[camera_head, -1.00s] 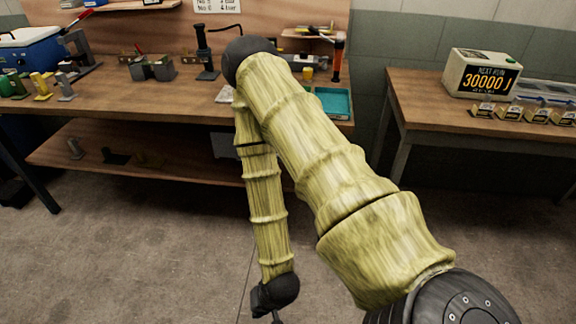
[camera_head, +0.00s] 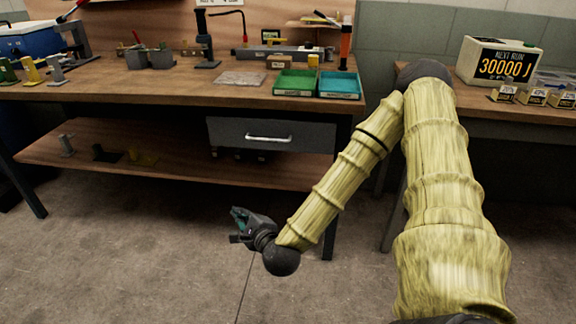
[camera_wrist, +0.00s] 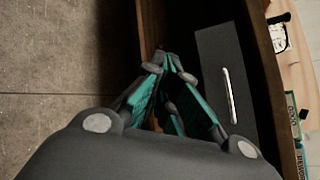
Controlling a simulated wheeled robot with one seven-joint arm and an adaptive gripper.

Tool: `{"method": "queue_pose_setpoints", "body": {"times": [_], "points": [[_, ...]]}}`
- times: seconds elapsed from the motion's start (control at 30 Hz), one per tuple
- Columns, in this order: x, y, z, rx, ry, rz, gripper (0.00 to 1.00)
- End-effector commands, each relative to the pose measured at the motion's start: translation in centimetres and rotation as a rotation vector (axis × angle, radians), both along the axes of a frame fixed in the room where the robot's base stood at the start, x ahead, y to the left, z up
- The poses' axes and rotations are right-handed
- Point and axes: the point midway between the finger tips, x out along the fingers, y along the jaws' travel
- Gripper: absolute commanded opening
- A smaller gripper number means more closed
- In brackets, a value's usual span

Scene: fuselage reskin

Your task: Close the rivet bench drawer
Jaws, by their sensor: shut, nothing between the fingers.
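The rivet bench drawer (camera_head: 225,134) is a dark grey box under the right part of the wooden bench top, with a pale bar handle (camera_head: 268,138). Its front sits under the bench edge and no drawer interior shows; I cannot tell how far it stands out. My gripper (camera_head: 238,214) is in front of and below the drawer, to its lower left, apart from it. In the wrist view, my gripper (camera_wrist: 171,64) has its teal-padded fingers together and empty. The drawer front (camera_wrist: 212,58) and handle (camera_wrist: 229,96) lie to the right of the fingers.
The bench top (camera_head: 150,92) holds a green tray (camera_head: 296,82), a blue tray (camera_head: 340,86) and tools. A lower shelf (camera_head: 180,162) runs below the drawer. A second table (camera_head: 500,109) stands at right. The concrete floor (camera_head: 130,260) before the bench is clear.

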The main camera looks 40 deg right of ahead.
Motion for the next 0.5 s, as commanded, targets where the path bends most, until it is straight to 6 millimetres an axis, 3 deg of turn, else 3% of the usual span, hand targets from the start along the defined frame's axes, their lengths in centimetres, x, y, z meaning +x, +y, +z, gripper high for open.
{"method": "queue_pose_setpoints", "body": {"times": [0.03,0.23,0.5], "points": [[0.3,-1.5,-0.5,0.059,-0.055,-0.053,0.00],[0.6,-7.0,1.4,0.307,-0.291,-0.242,0.00],[-1.2,-13.7,3.2,0.587,-0.594,-0.425,0.00]]}}
